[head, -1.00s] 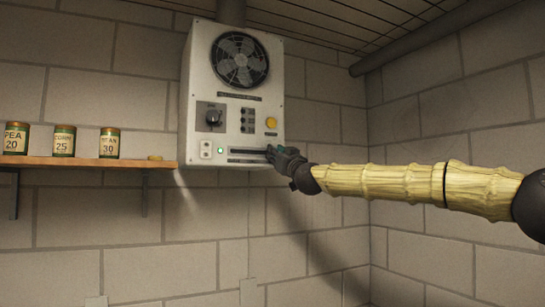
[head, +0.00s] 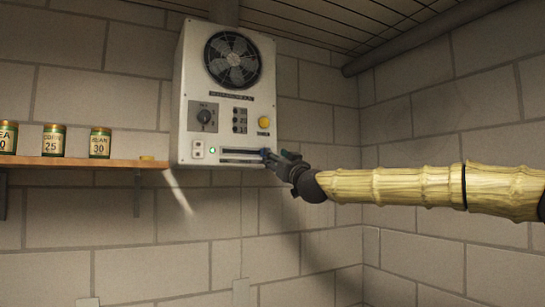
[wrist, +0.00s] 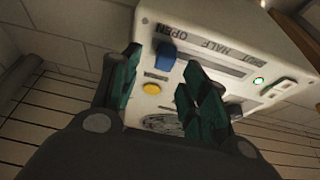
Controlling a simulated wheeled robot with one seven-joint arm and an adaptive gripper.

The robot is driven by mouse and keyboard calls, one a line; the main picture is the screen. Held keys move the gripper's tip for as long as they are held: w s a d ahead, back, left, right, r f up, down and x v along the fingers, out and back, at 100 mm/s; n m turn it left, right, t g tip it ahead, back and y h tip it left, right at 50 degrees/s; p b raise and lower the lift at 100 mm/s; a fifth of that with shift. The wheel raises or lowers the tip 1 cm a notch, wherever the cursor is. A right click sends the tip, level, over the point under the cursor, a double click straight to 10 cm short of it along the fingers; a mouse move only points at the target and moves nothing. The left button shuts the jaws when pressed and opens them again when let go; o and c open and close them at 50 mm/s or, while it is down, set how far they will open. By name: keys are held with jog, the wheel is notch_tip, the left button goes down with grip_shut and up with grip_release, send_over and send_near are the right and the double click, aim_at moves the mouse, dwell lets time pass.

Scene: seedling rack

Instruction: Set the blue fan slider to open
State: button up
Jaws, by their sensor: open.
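The blue fan slider knob (head: 265,153) is at the right end of its slot on the white fan box (head: 186,90). In the wrist view, the blue knob (wrist: 166,57) is beside the OPEN label, with HALF and SHUT farther along the slot. My gripper (head: 278,157) is at the lower right of the box. In the wrist view, my gripper (wrist: 163,62) is open, its two green fingers apart with the knob showing between their tips. I cannot tell whether either finger touches the knob.
The box also has a round dial (head: 205,116), a yellow button (head: 263,122), a lit green lamp (head: 213,151) and a fan (head: 233,60). A wooden shelf (head: 70,161) with several labelled cans is to the left.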

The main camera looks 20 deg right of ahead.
jog(key=v, duration=0.7)
jog(key=shift+f, duration=0.1)
dwell(0.4)
